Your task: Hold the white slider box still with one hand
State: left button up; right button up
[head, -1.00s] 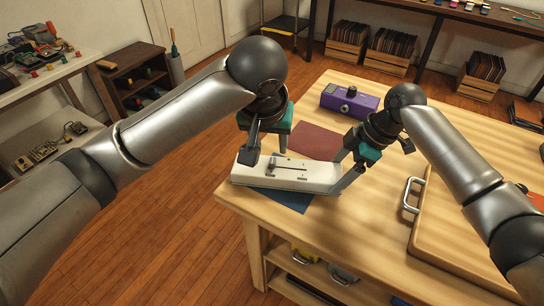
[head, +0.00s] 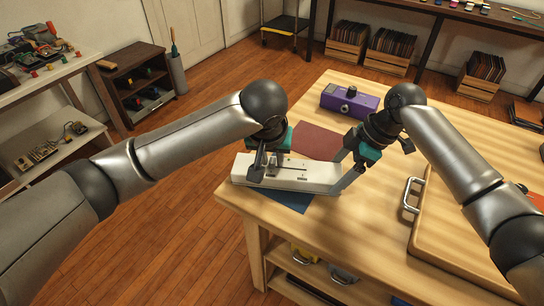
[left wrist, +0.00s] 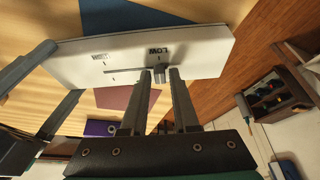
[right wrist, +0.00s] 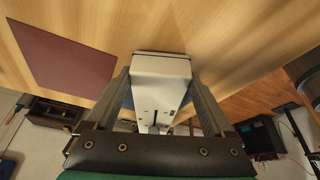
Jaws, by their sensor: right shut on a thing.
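The white slider box (head: 312,181) lies near the table's front left corner. It also shows in the left wrist view (left wrist: 205,52), with a slot, a dark slider knob (left wrist: 158,74) and the word LOW beside the knob. My right gripper (head: 340,176) is shut on the box's right end; in the right wrist view one finger lies along each side of the box (right wrist: 161,68). My left gripper (head: 259,168) is low over the box's left part. In the left wrist view its fingers (left wrist: 160,72) stand apart on either side of the knob, with narrow gaps.
A blue mat (head: 290,200) lies partly under the box and a dark red mat (head: 316,141) behind it. A purple box (head: 349,101) stands further back. A wooden board with a metal handle (head: 470,225) lies at the right. The table (head: 400,262) ends close in front.

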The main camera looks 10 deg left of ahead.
pick_arm(q)
grip_shut()
dwell(1.0)
